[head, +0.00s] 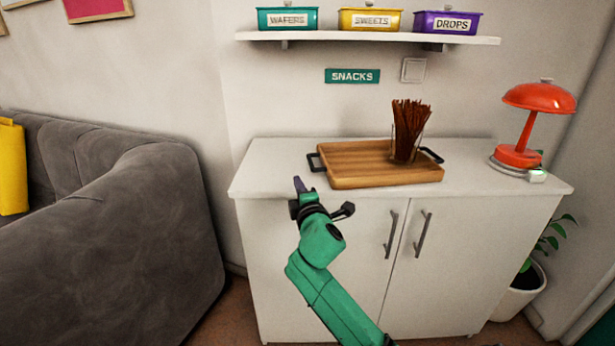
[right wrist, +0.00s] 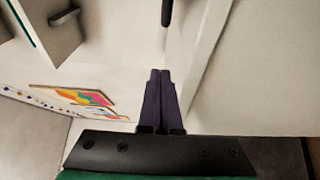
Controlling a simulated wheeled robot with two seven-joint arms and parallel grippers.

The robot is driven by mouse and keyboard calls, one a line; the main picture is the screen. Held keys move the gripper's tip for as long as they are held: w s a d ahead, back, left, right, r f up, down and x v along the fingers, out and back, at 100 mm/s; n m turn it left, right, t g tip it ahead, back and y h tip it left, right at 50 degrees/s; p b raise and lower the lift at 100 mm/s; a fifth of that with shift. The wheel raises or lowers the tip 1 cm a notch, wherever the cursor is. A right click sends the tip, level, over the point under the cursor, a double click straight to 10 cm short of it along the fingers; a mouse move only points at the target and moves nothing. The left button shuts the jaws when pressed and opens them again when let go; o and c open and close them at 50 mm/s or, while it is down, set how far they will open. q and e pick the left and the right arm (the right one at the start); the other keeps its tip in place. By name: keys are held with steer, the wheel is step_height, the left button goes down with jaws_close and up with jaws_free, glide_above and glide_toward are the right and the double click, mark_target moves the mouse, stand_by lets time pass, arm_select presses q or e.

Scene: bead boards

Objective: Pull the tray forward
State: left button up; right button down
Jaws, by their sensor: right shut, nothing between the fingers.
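A wooden tray (head: 365,180) with dark handles at its left and right ends lies on the white cabinet top. A glass of thin brown sticks (head: 407,132) stands on the tray toward its right end. My right gripper (head: 298,184) is at the cabinet's front edge, left of and in front of the tray's left handle (head: 315,162), apart from it. Its purple fingers are shut and empty, and they also show closed together in the right wrist view (right wrist: 157,100). My left gripper is in neither view.
A red lamp (head: 525,135) stands at the cabinet top's right end. A shelf (head: 370,38) above holds teal, yellow and purple tins. The cabinet top (head: 262,172) is bare left of the tray. Door handles (head: 391,235) stick out below. A grey sofa (head: 110,220) stands left.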

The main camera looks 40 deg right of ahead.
mark_target(309, 185)
steer(key=x, duration=0.3)
steer(key=shift+w+d, duration=0.25)
steer(key=shift+d, duration=0.1)
steer(key=d, duration=0.2)
steer(key=shift+s+d, duration=0.45)
steer(key=shift+d, duration=0.25)
